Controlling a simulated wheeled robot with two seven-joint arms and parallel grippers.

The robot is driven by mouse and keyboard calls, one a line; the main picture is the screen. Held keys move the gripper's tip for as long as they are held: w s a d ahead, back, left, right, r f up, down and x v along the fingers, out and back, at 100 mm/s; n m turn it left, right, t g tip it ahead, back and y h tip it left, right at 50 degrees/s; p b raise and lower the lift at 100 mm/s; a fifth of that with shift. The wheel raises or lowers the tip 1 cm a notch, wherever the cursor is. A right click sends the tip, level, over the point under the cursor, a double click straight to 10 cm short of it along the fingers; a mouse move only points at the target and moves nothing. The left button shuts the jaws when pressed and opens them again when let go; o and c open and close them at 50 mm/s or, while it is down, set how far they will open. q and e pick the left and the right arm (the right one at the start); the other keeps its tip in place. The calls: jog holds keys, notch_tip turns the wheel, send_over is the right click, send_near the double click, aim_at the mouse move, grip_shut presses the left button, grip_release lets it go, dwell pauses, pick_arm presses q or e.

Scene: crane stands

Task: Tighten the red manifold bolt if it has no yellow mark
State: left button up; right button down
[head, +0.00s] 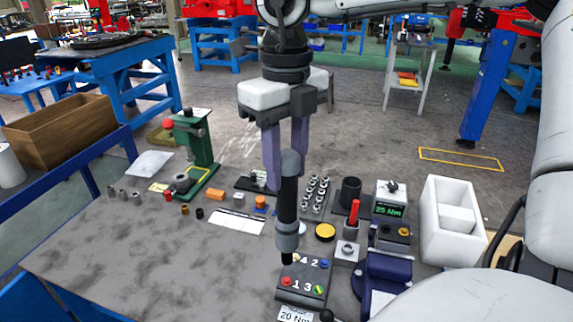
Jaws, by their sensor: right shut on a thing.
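The dark manifold block (302,272) sits at the front of the grey bench, with numbers on its top and several coloured bolts. The red bolt (287,282) is at its front left by the 1; I make out no yellow on it, but it is small. A green bolt (319,290) with some yellow is by the 3, and a blue bolt (324,264) is by the 2. My right gripper (286,165) is shut on an upright dark driver tool (288,200). The tool's tip is over the block's back left, behind the red bolt; contact is unclear. My left gripper is not seen.
A "20 Nm" card (296,314) lies in front of the block. A "25 Nm" display box (391,208), a navy device (384,272) and a white bin (449,222) stand to the right. A green press (195,150) stands back left. The bench's front left is clear.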

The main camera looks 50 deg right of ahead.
aim_at(285, 193)
jog(key=shift+w+f+b, duration=0.1)
jog(key=shift+f+b, duration=0.55)
jog(key=shift+b, duration=0.05)
notch_tip(285, 193, down, 2)
jog(key=shift+f+b, duration=0.1)
jog(key=shift+b, duration=0.9)
jog(key=shift+f+b, duration=0.8)
jog(key=shift+f, duration=0.2)
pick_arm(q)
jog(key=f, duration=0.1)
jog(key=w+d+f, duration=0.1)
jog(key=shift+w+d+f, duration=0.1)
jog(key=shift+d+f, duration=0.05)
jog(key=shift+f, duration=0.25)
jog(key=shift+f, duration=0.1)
pick_arm(e)
jog(key=shift+f+m+b, duration=0.1)
jog(key=shift+m+b, duration=0.35)
jog(key=shift+m, duration=0.05)
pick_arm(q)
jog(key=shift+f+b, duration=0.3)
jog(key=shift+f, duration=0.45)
pick_arm(e)
jog(key=shift+m, duration=0.4)
